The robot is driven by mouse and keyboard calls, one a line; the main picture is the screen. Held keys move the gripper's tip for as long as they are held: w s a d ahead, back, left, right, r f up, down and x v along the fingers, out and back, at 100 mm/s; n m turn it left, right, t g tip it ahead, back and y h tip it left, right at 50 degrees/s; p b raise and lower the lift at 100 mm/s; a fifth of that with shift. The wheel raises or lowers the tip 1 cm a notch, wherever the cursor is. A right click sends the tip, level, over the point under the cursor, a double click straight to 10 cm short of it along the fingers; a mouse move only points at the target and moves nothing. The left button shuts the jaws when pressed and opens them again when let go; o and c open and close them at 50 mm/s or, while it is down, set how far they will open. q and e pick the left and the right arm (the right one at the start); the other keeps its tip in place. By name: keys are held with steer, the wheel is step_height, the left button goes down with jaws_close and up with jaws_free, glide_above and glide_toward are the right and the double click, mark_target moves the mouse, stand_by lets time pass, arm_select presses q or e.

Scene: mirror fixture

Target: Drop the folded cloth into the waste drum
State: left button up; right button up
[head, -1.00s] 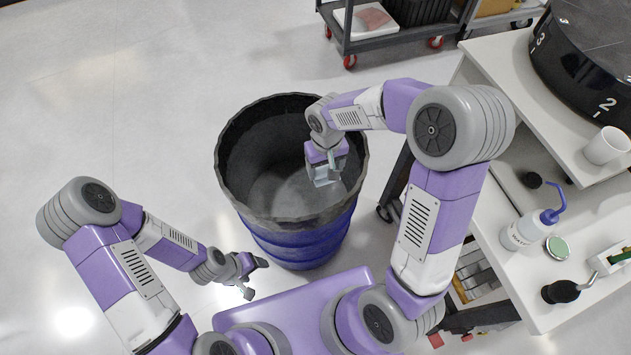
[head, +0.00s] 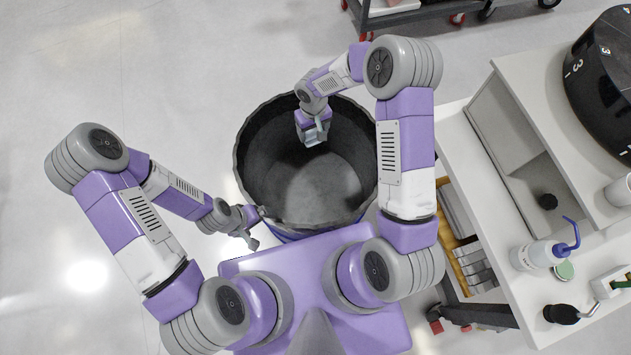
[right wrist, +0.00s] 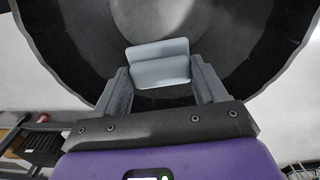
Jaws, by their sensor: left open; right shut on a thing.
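The waste drum (head: 252,165) is a large open drum, dark inside with a blue outside, standing on the floor in front of me. My right gripper (head: 314,138) is over the drum's opening near its far side, shut on the folded cloth (head: 318,128). In the right wrist view the folded cloth (right wrist: 160,68) is a pale grey-blue folded piece between the two fingers, with the dark drum inside (right wrist: 90,50) beyond it. My left gripper (head: 257,227) is open and empty beside the drum's near left rim.
A white workbench (head: 480,190) stands at the right with a wash bottle (head: 538,255), a dark round numbered unit (head: 600,85) and a white cup (head: 622,190). A cart (head: 400,14) with red casters stands at the back. The floor at the left is clear.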

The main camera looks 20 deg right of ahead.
step_height(320, 180, down, 4)
steer(key=shift+w+r+b, duration=0.1)
steer(key=shift+r+b, duration=0.15)
steer(key=shift+b, duration=0.4)
steer(key=o, duration=1.1)
steer(key=shift+r, duration=0.1)
step_height(320, 180, up, 8)
steer(key=shift+f, duration=0.25)
steer(key=shift+r, duration=0.1)
